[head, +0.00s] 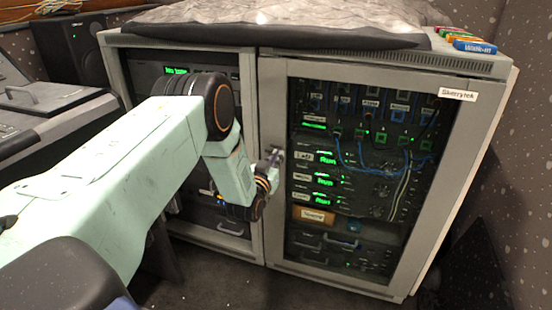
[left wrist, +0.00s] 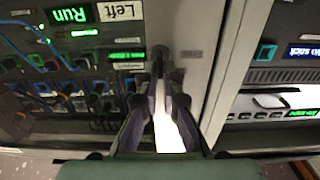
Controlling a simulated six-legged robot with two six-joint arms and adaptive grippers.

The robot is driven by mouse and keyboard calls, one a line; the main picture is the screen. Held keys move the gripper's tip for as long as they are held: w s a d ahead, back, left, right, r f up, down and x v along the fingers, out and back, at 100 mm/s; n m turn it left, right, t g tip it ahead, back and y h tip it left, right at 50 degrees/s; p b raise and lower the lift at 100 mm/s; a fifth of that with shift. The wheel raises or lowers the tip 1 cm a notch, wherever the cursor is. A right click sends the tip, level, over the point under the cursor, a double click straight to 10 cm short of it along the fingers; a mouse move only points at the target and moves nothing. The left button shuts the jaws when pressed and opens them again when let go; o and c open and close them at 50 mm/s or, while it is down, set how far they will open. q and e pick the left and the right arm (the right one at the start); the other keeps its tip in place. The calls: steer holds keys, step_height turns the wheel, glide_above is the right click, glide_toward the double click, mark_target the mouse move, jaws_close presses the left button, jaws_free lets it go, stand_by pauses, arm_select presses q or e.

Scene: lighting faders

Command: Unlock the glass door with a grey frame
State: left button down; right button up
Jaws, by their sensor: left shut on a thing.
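The glass door with a grey frame (head: 275,215) stands shut on the right half of the rack cabinet. Network gear with green displays shows through its glass. My left gripper (head: 274,158) is at the door's left frame, about mid-height. In the left wrist view, my left gripper (left wrist: 165,88) has its fingers closed around a small dark part on the grey frame (left wrist: 195,65), probably the lock or its key. The fingers hide most of that part, so its turn cannot be told. My right gripper is not in view.
The left cabinet bay (head: 228,226) stands directly beside the door. A console desk (head: 50,110) and a black speaker (head: 75,48) are at the left. Coloured labelled items (head: 470,42) lie on the cabinet top. Dark carpet in front is clear.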

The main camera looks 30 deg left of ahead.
arm_select(q)
steer(key=shift+m, duration=0.3)
steer(key=shift+w+d+f+m+p, duration=0.15)
steer(key=shift+m+p, duration=0.9)
steer(key=shift+m, duration=1.8)
steer(key=shift+s+d+f+m+p, duration=0.15)
steer(key=shift+m+p, duration=0.9)
steer(key=shift+m, duration=1.85)
steer(key=shift+w+d+f+m+p, duration=0.2)
steer(key=shift+m+p, duration=0.85)
steer(key=shift+m, duration=1.8)
steer(key=c, duration=1.5)
jaws_free()
steer(key=shift+s+d+f, duration=0.1)
